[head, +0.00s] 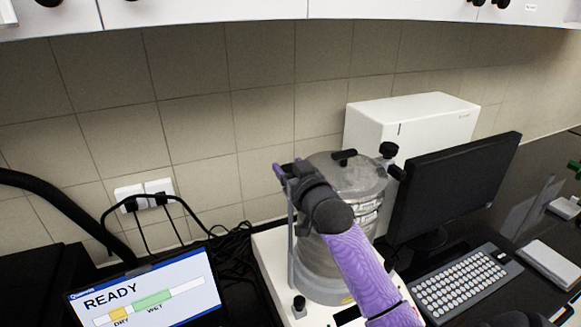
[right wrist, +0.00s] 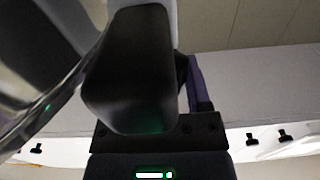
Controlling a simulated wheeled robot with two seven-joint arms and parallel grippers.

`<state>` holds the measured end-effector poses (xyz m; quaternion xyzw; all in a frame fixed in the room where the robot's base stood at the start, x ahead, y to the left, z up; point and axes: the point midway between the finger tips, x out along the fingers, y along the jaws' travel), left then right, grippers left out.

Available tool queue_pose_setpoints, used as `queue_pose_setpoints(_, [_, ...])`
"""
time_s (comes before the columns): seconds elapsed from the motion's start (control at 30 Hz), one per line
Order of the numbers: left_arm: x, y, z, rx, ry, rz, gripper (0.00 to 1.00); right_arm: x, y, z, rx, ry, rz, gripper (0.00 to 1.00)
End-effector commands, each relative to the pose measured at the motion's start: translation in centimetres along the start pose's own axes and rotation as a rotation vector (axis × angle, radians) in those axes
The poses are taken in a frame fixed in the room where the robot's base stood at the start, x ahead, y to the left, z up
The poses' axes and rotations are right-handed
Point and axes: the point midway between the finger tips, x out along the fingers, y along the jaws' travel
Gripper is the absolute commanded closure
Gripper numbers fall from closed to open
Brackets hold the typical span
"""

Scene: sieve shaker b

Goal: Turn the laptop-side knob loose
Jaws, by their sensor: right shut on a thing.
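The sieve shaker (head: 322,255) stands on its white base, with a stack of round clear sieves under a grey lid (head: 352,170). A black knob (head: 388,150) tops its monitor-side rod. My right gripper (head: 284,173) reaches across the front of the stack to the top of the laptop-side rod (head: 291,235). It is shut on the laptop-side knob, which its fingers mostly hide in the head view. In the right wrist view a large dark block (right wrist: 130,75) fills the middle, and I cannot tell how far the knob is turned. My left gripper is out of view.
The laptop (head: 150,295) reads READY at lower left. A black monitor (head: 455,185) and keyboard (head: 465,285) stand close on the right. A white box (head: 412,125) is behind the shaker. Cables run from the wall sockets (head: 145,195).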

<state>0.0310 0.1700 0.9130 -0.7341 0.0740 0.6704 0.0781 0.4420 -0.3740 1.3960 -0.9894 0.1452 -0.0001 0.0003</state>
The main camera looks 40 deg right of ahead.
Motion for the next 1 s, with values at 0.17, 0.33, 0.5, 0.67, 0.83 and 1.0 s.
queue_pose_setpoints(0.17, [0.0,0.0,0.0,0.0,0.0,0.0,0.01,0.0,0.0,0.0,0.0,0.0,0.0,0.36])
queue_pose_setpoints(0.33, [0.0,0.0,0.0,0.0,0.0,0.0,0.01,0.0,0.0,0.0,0.0,0.0,0.0,0.03])
queue_pose_setpoints(0.5, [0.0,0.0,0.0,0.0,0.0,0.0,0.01,0.0,0.0,0.0,0.0,0.0,0.001,0.03])
queue_pose_setpoints(0.67, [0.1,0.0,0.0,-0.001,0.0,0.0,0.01,-0.5,-0.1,0.1,0.0,0.0,0.0,0.03])
queue_pose_setpoints(0.83, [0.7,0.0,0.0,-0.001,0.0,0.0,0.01,-3.8,0.0,0.3,-0.002,-0.001,0.0,0.03])
queue_pose_setpoints(1.0, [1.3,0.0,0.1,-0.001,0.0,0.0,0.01,-7.8,0.0,0.2,-0.002,-0.001,0.0,0.03])
